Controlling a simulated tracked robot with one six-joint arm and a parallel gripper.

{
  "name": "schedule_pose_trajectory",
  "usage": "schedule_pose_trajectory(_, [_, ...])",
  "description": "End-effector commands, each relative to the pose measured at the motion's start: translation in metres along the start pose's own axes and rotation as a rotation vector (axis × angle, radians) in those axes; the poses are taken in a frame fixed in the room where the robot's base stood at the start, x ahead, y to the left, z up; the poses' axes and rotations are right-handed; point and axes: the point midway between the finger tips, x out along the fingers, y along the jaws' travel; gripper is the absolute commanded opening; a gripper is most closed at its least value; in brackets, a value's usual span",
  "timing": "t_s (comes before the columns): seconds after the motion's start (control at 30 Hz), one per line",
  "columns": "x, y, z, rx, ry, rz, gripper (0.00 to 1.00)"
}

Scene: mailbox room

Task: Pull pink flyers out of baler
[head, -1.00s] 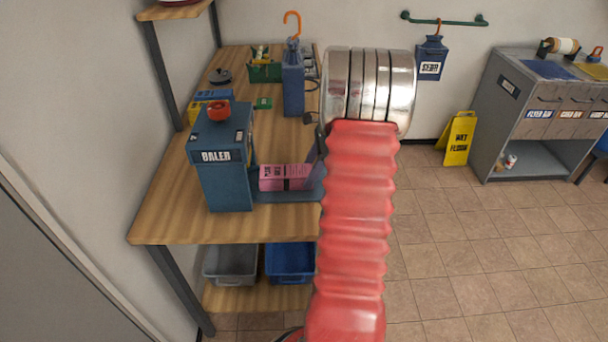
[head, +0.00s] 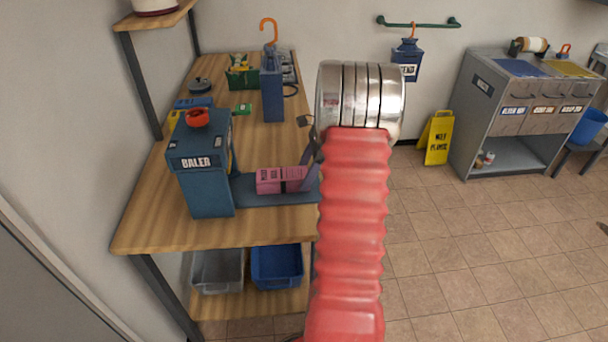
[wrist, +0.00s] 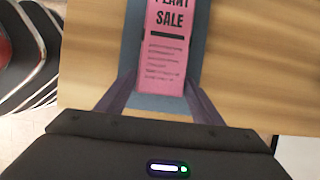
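The blue baler (head: 205,172) stands at the near left of the wooden workbench. The pink flyers (head: 282,181), bound by a dark band, lie on the blue-grey bed to its right, with a gap to the baler's body. In the wrist view the flyers (wrist: 167,50) read "PLANT SALE". My gripper (head: 306,172) is at their right end. My arm hides part of the gripper in the head view.
A blue box with an orange hook (head: 272,88) and a green box (head: 243,76) stand farther back on the bench (head: 150,225). Grey (head: 217,272) and blue (head: 277,268) bins sit below.

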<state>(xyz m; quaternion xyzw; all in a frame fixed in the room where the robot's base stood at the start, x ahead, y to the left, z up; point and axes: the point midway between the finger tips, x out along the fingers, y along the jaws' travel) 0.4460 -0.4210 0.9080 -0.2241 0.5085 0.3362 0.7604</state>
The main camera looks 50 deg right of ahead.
Motion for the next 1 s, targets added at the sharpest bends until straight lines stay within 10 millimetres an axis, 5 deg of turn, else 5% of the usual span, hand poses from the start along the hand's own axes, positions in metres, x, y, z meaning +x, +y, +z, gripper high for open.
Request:
schedule_pose_trajectory(0.2, [0.000,0.000,0.002,-0.003,0.000,0.001,0.76])
schedule_pose_trajectory(0.57, [-0.004,-0.001,0.002,-0.003,0.000,-0.001,0.76])
schedule_pose_trajectory(1.0, [-0.065,-0.001,0.002,-0.004,0.001,-0.002,0.76])
